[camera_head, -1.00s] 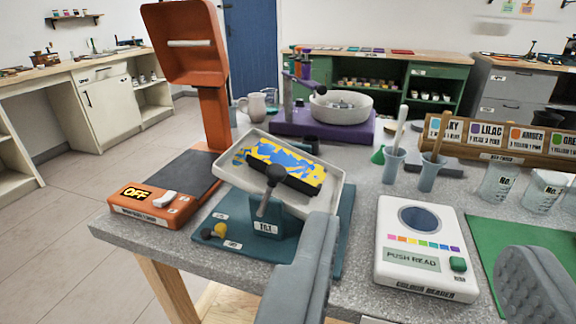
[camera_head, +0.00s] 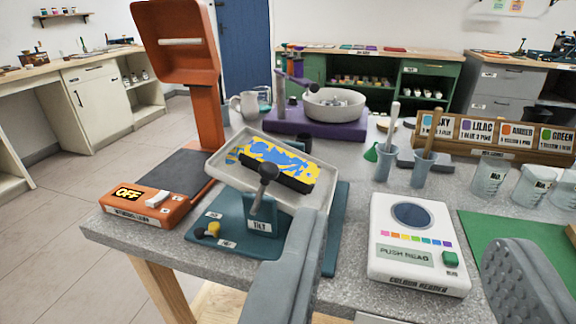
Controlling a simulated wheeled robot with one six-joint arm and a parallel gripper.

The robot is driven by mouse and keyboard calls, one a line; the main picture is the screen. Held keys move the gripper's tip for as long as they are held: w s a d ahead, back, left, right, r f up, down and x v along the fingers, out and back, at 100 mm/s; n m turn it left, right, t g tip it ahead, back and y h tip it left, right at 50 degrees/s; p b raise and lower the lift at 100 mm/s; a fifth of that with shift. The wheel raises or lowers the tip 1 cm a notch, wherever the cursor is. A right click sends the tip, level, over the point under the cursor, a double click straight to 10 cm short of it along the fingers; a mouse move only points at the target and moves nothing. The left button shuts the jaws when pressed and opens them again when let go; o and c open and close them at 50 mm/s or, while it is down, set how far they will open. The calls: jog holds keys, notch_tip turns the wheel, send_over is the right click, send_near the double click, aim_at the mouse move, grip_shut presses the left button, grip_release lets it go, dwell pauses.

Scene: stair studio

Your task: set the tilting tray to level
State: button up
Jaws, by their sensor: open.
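The tilting tray (camera_head: 318,201) is a pale shallow tray on a teal stand (camera_head: 232,234) labelled TILT. It slopes down to the right. A dark block with a yellow and blue top (camera_head: 275,162) lies in it. A dark lever with a round knob (camera_head: 267,173) rises in front of the tray. My gripper (camera_head: 400,270) shows as two grey fingers at the lower edge, spread wide apart. It is open and empty. The left finger stands near the stand's front right, overlapping it in the picture; I cannot tell whether they touch.
An orange stand (camera_head: 140,207) marked OFF is on the left. A white colour reader (camera_head: 419,273) lies between my fingers in the picture. Behind are a purple base with a bowl (camera_head: 338,110) and two grey cups with sticks (camera_head: 388,165). A green mat (camera_head: 520,245) lies right.

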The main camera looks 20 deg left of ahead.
dwell(0.4)
notch_tip(320, 180, up, 7)
jog(key=n+g, duration=1.7)
jog(key=n, duration=0.1)
send_over(269, 166)
notch_tip(269, 166, down, 18)
jog(key=shift+r, duration=0.15)
grip_shut()
